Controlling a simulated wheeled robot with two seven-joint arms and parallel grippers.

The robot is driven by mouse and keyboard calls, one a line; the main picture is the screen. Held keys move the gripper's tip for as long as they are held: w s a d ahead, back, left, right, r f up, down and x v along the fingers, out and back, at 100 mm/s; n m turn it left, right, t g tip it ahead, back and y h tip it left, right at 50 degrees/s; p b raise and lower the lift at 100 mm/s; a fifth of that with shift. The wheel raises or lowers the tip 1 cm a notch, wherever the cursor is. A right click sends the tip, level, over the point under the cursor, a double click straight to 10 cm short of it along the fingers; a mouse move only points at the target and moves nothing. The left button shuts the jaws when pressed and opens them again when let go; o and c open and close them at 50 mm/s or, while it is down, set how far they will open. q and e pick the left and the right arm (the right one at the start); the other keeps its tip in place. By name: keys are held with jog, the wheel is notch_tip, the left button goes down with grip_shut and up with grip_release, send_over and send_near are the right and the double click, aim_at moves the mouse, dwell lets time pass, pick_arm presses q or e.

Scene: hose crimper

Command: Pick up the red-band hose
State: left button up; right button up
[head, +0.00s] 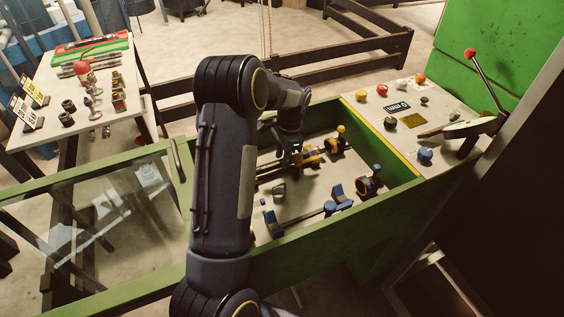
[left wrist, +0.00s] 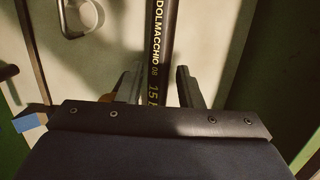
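A black hose with yellow lettering (left wrist: 165,40) runs lengthwise through the left wrist view, in the green-walled trough. No red band shows on the part I see, so I cannot tell if it is the red-band hose. My left gripper (left wrist: 160,88) has its two fingers apart, one on each side of the hose, with a gap showing at least on the left. In the head view my left gripper (head: 288,150) is over the trough, partly hidden by my arm. My right gripper is not in view.
The green trough (head: 330,228) holds yellow and blue fittings (head: 366,183). To its right is a control panel (head: 410,119) with coloured knobs and a red-knobbed lever (head: 470,54). A white table (head: 55,88) at left carries metal fittings, two label stands and a green tray.

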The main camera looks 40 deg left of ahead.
pick_arm(q)
jog(key=shift+s+f, duration=0.1)
jog(key=shift+f, duration=0.55)
jog(key=shift+r, duration=0.1)
grip_shut()
